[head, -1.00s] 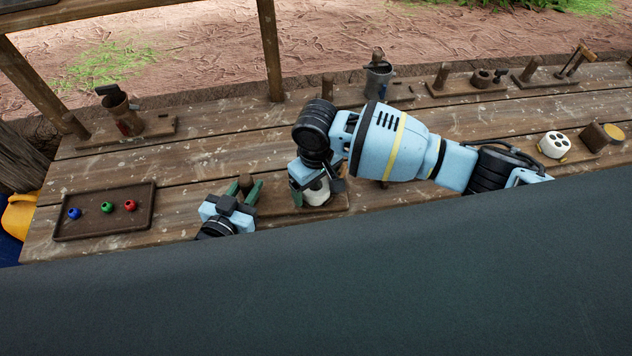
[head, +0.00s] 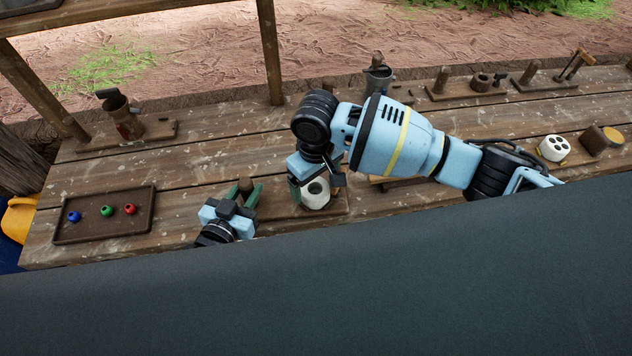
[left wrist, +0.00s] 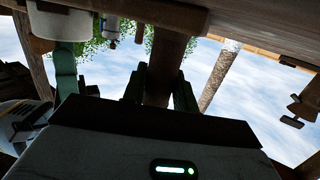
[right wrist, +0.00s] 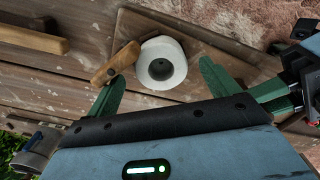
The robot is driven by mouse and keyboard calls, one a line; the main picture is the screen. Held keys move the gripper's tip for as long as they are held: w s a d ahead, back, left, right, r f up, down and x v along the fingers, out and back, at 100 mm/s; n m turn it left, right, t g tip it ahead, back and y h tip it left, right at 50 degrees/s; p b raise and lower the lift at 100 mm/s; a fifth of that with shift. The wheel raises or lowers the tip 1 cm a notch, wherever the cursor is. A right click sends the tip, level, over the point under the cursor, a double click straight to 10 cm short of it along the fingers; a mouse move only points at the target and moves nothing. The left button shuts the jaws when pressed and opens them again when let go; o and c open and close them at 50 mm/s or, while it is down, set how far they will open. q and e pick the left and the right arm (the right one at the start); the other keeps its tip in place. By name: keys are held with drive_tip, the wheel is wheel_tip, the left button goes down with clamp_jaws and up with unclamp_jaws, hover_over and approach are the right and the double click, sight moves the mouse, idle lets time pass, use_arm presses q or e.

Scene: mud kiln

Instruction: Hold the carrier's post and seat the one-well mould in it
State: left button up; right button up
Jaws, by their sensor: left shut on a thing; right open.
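The carrier (head: 335,206) is a low wooden board at the front of the bench. Its upright post (head: 246,184) is between the fingers of my left gripper (head: 245,192), which is shut on it; the post also shows in the left wrist view (left wrist: 166,62). The white one-well mould (head: 316,198) stands upright on the carrier, right of the post. In the right wrist view the mould (right wrist: 163,64) shows its round well, with a wooden piece (right wrist: 115,64) beside it. My right gripper (right wrist: 163,88) is open around the mould's near side. I cannot tell whether the mould is fully down.
A tray (head: 62,234) with blue, green and red beads lies at the left. A white several-holed mould (head: 554,147) and a wooden block (head: 597,139) stand at the right. Several stations with posts line the back. The bench between tray and back row is clear.

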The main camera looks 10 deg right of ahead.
drive_tip(key=shift+r, duration=1.05)
use_arm(q)
drive_tip(key=o, duration=1)
drive_tip(key=v, duration=1.2)
